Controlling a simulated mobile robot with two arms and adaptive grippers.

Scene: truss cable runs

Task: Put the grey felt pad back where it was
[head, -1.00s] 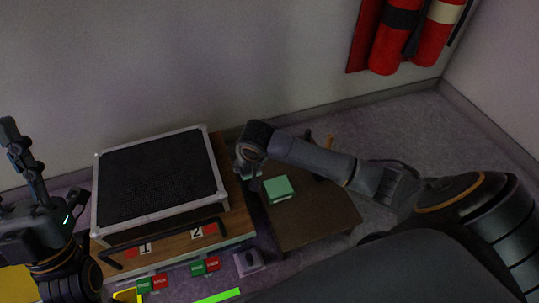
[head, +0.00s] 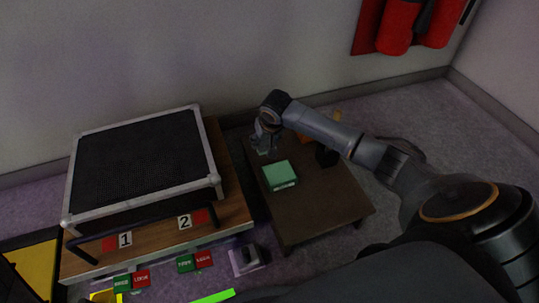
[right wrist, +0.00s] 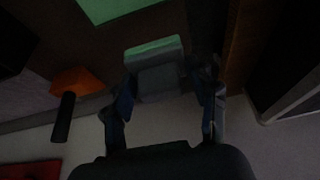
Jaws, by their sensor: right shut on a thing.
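My right gripper (head: 265,143) is over the back left part of the low brown table (head: 315,205). In the right wrist view its fingers (right wrist: 162,98) are shut on a grey block, which looks like the grey felt pad (right wrist: 158,80). The pad's upper edge looks pale green-grey in the dim light. In the head view the pad (head: 264,151) shows only as a small pale patch under the fingers. I cannot tell whether it touches the table. My left gripper is out of view.
A green box (head: 280,174) sits on the table, close in front of the right gripper. A black object (head: 326,156) and an orange object (head: 305,138) lie to its right. Left of the table stands a wooden cabinet (head: 237,212) with a black-topped case (head: 140,160). Fire extinguishers (head: 400,25) hang behind.

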